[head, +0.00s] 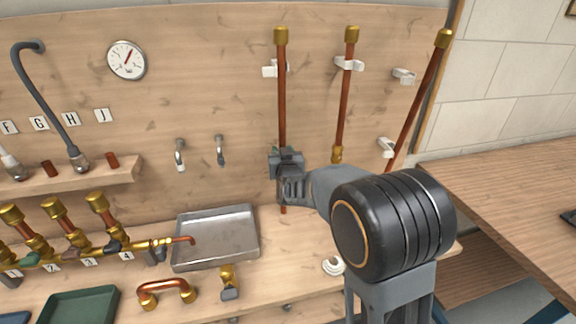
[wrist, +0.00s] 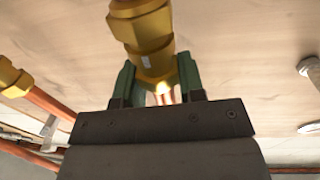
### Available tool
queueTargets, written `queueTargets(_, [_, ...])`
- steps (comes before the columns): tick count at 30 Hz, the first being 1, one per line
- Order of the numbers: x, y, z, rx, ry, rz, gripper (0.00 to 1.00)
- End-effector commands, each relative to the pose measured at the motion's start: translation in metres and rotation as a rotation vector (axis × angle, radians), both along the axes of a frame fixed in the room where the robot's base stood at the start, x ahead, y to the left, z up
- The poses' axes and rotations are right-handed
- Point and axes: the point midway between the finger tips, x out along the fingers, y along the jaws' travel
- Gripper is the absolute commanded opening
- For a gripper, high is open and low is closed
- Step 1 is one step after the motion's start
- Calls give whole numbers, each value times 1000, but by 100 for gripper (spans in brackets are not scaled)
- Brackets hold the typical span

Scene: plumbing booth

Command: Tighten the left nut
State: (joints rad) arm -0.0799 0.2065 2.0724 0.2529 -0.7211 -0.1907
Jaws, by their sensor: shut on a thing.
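The left copper pipe (head: 282,95) stands upright on the wooden board with a brass cap at its top. My gripper (head: 286,162) is at its lower part and hides its nut in the head view. In the wrist view the brass left nut (wrist: 153,62) sits between the green fingers of my gripper (wrist: 157,80), which is shut on it. A small pale mark shows on the nut's face. A brass fitting (wrist: 138,10) continues beyond it. The middle pipe's brass nut (head: 337,154) is to the right, apart from my gripper.
The middle pipe (head: 345,105) and a tilted right pipe (head: 415,100) stand close by on the right. White clips (head: 404,76) are on the board. Below left are a metal tray (head: 215,238), a copper bend (head: 167,286) and a row of brass valves (head: 55,210).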

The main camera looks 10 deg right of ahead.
Motion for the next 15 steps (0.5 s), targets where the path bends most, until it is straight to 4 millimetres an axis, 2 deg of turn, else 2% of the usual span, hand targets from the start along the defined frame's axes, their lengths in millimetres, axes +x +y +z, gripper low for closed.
queueTargets(15, [2,1,8,-2,-3,-484,13])
